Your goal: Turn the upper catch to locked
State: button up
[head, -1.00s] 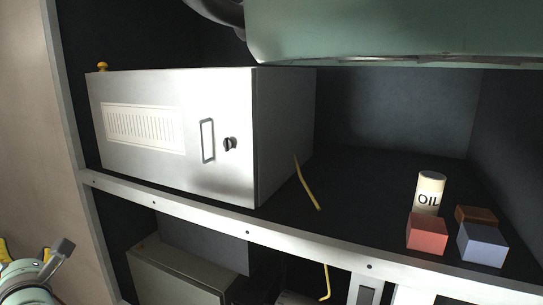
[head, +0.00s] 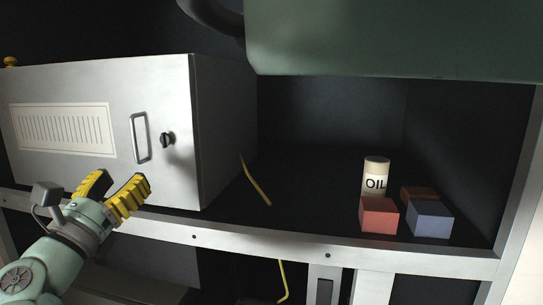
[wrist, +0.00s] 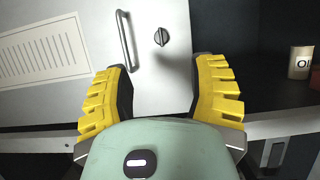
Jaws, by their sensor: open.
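The catch is a small black knob (head: 167,139) on the front of a silver cabinet (head: 175,85), just right of its handle (head: 140,137). The knob also shows in the wrist view (wrist: 161,37), with its grip bar standing about upright. I see no second catch on this cabinet front. My gripper (head: 121,184) is open and empty, with yellow ribbed fingers, below and left of the knob in the head view. In the wrist view the gripper (wrist: 163,85) has its fingers spread on either side, with the knob ahead between and beyond them. Nothing touches the knob.
A white shelf rail (head: 260,241) runs below the cabinet. An oil can (head: 375,177), a red box (head: 379,215), a blue box (head: 432,219) and a brown box (head: 420,194) stand on the right. A green body overhangs above.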

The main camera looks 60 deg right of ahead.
aim_at(162, 136)
jog(key=shift+p+x, duration=3.75)
jog(key=shift+x, duration=3.15)
jog(key=shift+w+f, duration=0.1)
grip_shut()
